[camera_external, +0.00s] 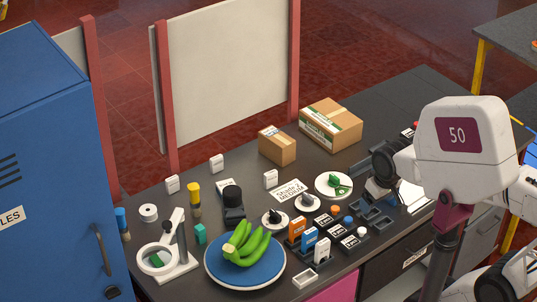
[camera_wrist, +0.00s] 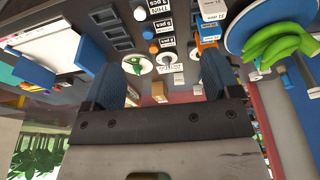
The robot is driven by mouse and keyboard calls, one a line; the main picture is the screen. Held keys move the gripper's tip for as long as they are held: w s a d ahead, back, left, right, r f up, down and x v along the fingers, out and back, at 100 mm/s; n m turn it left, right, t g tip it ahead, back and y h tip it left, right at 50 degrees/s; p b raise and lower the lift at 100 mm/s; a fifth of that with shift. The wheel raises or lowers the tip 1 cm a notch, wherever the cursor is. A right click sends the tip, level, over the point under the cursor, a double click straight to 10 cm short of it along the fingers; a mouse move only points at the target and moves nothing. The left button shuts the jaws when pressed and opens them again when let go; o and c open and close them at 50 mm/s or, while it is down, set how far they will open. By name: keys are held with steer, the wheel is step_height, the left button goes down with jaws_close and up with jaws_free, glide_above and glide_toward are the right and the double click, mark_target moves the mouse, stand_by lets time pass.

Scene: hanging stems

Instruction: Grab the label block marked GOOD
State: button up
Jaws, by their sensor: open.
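No block can be read as GOOD in either view; the lettering is too small. Candidate blocks are an orange block (camera_external: 297,229), a blue block (camera_external: 309,240) and a white block (camera_external: 322,251), standing in a row right of the blue plate. Three small plain-looking white blocks (camera_external: 172,183) (camera_external: 216,163) (camera_external: 270,179) stand farther back. The orange block (camera_wrist: 208,32) also shows at the top of the wrist view. My gripper (camera_wrist: 161,82) is open and empty, its two blue-padded fingers apart. In the external view it hangs over the right side of the counter, partly hidden by my arm.
Green bananas (camera_external: 247,243) lie on a blue plate (camera_external: 275,275). A magnifier stand (camera_external: 180,255) is left of it. A dark tray (camera_external: 372,216) with empty slots lies near the front edge. A white plate (camera_external: 322,187) holds a green item. Cardboard boxes (camera_external: 331,124) (camera_external: 277,146) stand behind.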

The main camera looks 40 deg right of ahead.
steer(key=w+a+m+t, duration=0.25)
steer(key=w+m, duration=0.55)
steer(key=w, duration=1)
steer(key=m+t, duration=0.5)
steer(key=m, duration=1.3)
glide_above(219, 159)
steer(key=s+d, duration=0.3)
steer(key=s, duration=1.3)
step_height(219, 159, down, 9)
steer(key=w+a+f+m+t, duration=0.1)
steer(key=w+f+m, duration=0.2)
steer(key=w+a+f+m+t, duration=0.1)
steer(key=w+f+m, duration=0.2)
steer(key=w, duration=0.1)
steer(key=w+a+f+m+t, duration=0.1)
steer(key=w+f+m, duration=0.1)
steer(key=w+f, duration=0.2)
steer(key=shift+f+m, duration=0.1)
steer(key=shift+m, duration=0.3)
steer(key=shift+w+a+f+m, duration=0.1)
steer(key=shift+w+f+m, duration=0.2)
steer(key=shift+f+m, duration=0.1)
steer(key=shift+x, duration=1.3)
steer(key=shift+w, duration=0.1)
